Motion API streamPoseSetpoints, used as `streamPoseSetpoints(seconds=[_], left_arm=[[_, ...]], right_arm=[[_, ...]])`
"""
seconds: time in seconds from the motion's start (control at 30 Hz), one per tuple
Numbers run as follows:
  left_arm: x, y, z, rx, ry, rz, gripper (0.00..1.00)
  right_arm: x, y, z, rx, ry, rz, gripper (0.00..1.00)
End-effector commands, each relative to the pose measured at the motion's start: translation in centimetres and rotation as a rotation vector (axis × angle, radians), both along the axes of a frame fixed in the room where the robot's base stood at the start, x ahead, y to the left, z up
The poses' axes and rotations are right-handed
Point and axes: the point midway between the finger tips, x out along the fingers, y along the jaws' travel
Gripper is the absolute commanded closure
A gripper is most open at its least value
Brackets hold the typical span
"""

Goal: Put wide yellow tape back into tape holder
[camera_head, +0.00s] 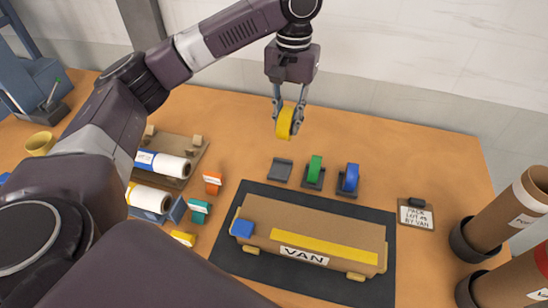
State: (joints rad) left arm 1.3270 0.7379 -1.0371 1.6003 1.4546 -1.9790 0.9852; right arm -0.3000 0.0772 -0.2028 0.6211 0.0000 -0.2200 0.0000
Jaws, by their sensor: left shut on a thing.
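The wide yellow tape (284,123) is a yellow roll held above the table in the head view. My left gripper (288,106) is shut on it and points down. A small dark grey tape holder (282,170) stands empty on the table, below the held roll. To its right, a green tape roll (315,168) sits in a dark holder. A blue tape roll (350,177) sits in another dark holder further right. My right gripper is not in view.
A cardboard van model (310,234) with a yellow strip lies on a dark mat (376,288). White rolls (160,163) and small coloured blocks are at left. A clipboard (416,215) and large cardboard tubes (503,213) stand right. The table behind the holders is clear.

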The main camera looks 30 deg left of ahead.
Motion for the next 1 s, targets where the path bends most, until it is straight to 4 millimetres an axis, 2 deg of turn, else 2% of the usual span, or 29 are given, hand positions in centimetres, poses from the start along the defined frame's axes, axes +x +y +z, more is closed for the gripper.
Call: streamPoseSetpoints(seconds=[0.03, 0.1, 0.23, 0.37, 0.7, 0.8, 1.0], left_arm=[[1.1, 0.8, 0.9, 0.002, -0.022, 0.027, 1.00], [2.1, 1.7, 1.4, 0.010, -0.048, 0.053, 1.00], [2.8, 2.6, 0.7, 0.019, -0.066, 0.076, 1.00], [2.7, 2.6, -2.2, 0.020, -0.064, 0.075, 1.00], [2.7, 2.6, -11.0, 0.019, -0.067, 0.075, 1.00], [2.7, 2.6, -12.7, 0.019, -0.068, 0.074, 1.00], [2.7, 2.6, -14.5, 0.019, -0.069, 0.074, 1.00]], right_arm=[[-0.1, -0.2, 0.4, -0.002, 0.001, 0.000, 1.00], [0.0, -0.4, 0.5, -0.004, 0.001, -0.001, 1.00], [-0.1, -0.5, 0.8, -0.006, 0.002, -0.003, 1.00], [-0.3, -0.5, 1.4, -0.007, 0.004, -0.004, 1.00], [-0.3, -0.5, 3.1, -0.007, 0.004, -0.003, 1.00], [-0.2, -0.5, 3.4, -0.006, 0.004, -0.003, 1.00], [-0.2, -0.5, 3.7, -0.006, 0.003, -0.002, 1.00]])
